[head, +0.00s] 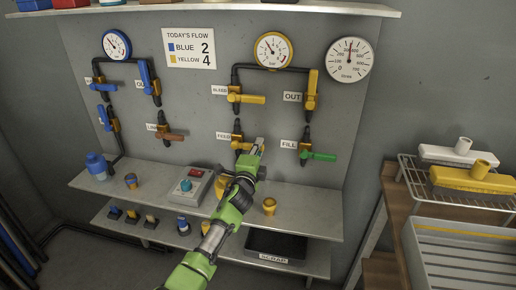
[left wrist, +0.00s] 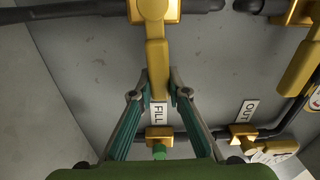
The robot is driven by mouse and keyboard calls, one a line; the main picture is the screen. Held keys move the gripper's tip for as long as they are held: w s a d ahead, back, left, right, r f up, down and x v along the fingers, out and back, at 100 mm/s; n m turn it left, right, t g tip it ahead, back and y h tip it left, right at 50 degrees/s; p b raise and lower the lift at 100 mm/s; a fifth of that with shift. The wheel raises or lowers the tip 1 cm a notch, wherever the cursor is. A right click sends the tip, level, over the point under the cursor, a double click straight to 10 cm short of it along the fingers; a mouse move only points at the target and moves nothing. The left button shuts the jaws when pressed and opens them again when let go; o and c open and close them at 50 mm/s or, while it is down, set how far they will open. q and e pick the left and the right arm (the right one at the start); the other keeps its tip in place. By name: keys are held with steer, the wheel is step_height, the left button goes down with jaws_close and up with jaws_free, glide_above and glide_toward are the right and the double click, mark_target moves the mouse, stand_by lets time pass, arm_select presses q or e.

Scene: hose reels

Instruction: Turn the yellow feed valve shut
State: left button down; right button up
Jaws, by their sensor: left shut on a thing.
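The yellow feed valve (head: 240,145) is on the back panel, beside the FEED label (head: 223,135) in the head view. In the left wrist view its yellow handle (left wrist: 156,58) runs down from the valve body and lies crosswise to the dark pipe. In the head view the handle points right, partly hidden by my gripper. My left gripper (head: 256,147) reaches up from below. In the left wrist view its two fingers (left wrist: 159,82) are shut on the handle's end, one on each side. My right gripper is not in view.
The green-handled FILL valve (head: 318,156) is close on the right, the brown-handled valve (head: 170,135) on the left. Yellow handles (head: 248,98) sit above. A shelf (head: 312,207) below carries a control box (head: 189,186). A grey crate (head: 455,250) stands at right.

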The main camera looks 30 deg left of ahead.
arm_select(q)
steer(key=shift+f+m, duration=0.35)
steer(key=shift+m, duration=0.15)
steer(key=c, duration=1.9)
jaws_free()
steer(key=shift+s, duration=0.1)
steer(key=v, duration=1.1)
steer(key=shift+s, duration=0.4)
